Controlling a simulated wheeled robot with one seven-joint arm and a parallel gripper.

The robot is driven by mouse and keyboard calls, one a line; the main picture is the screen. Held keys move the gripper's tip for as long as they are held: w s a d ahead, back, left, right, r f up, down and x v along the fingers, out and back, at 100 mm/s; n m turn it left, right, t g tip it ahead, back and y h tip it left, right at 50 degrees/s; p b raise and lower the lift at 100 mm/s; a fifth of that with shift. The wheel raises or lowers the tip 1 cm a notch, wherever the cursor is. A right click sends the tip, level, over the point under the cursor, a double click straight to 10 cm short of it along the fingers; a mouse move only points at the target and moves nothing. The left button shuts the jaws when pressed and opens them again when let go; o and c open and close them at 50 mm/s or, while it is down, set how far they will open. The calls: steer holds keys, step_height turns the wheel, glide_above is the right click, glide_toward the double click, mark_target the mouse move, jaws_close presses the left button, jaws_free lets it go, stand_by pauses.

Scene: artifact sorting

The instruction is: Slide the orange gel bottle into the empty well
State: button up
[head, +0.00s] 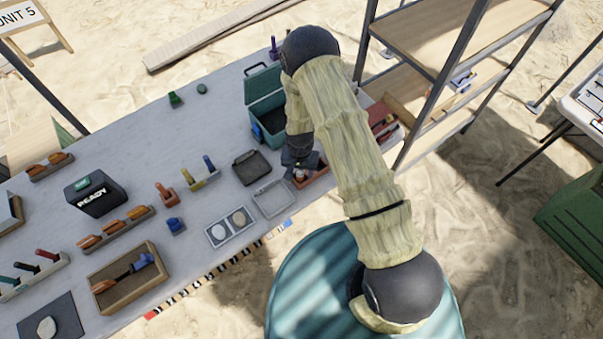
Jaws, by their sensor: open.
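My gripper (300,170) points down over the right part of the grey table, beside the teal box. It is open. Its fingertips are small and partly hidden by my arm, just above a small reddish-orange tray (318,178) with a pale item in or by it. I cannot tell which thing is the orange gel bottle. A small orange upright piece (165,192) stands mid-table on an orange base, and orange pieces lie in a grey rack (118,228) to the left. I cannot make out the empty well; my arm hides part of the table.
An open teal box (265,110) stands left of my gripper. A dark tray (251,166), a pale empty tray (273,199) and a holder with two round pieces (229,227) lie nearby. A black READY box (95,195) stands left. A shelf (440,60) rises beyond the table's right end.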

stand_by(0.4)
steer(key=c, duration=1.1)
steer(key=shift+r, duration=0.15)
step_height(320, 180, up, 10)
steer(key=b, duration=0.2)
steer(key=shift+b, duration=0.35)
